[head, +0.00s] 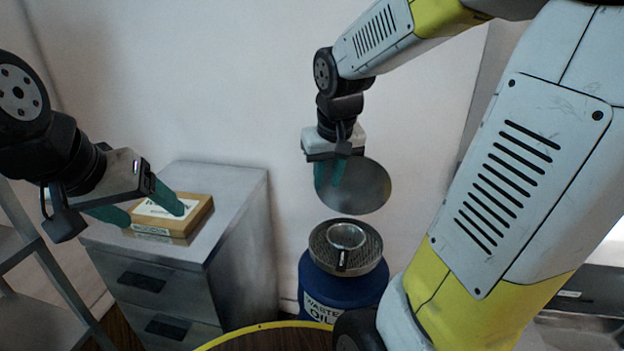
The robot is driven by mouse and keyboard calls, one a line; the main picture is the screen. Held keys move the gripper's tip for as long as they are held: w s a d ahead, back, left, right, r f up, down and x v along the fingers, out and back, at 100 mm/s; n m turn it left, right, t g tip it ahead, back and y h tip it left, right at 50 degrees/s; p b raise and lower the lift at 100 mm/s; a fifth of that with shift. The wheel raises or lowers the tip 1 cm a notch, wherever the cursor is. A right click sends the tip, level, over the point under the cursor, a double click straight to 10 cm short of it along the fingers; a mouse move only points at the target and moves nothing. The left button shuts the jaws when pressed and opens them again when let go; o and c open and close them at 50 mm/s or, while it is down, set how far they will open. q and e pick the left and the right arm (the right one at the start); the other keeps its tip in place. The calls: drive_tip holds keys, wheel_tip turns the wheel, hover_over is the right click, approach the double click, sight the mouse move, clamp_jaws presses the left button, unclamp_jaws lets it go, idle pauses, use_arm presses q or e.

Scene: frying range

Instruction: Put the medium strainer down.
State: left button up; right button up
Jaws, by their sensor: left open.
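A small round metal strainer (348,235) with a short handle pointing towards me rests on the perforated round top (320,246) of a blue waste oil drum (318,284). No gripper touches this strainer. My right gripper (329,183) is above the drum, pointing down, with its green fingers at the upper left edge of a grey metal disc (365,188). The disc is tilted up in the air and appears held by these fingers; their contact is partly hidden. My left gripper (152,210) is open and empty at the left, in front of the cabinet top.
A grey drawer cabinet (235,195) stands left of the drum. A wooden box with a white label (192,222) lies on it, partly behind my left fingers. A yellow-rimmed round surface (270,337) is at the bottom. A metal rack (25,240) stands at the far left.

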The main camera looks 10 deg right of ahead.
drive_tip(key=s+a+r+t+y, duration=0.1)
drive_tip(key=s+r, duration=0.1)
drive_tip(key=s, duration=0.3)
drive_tip(key=s+a+r+t+y, duration=0.1)
drive_tip(key=s+a+r, duration=0.1)
drive_tip(key=s, duration=0.4)
drive_tip(key=shift+s+a+r+t, duration=0.15)
drive_tip(key=shift+a+r+t, duration=0.15)
drive_tip(key=shift+r, duration=0.35)
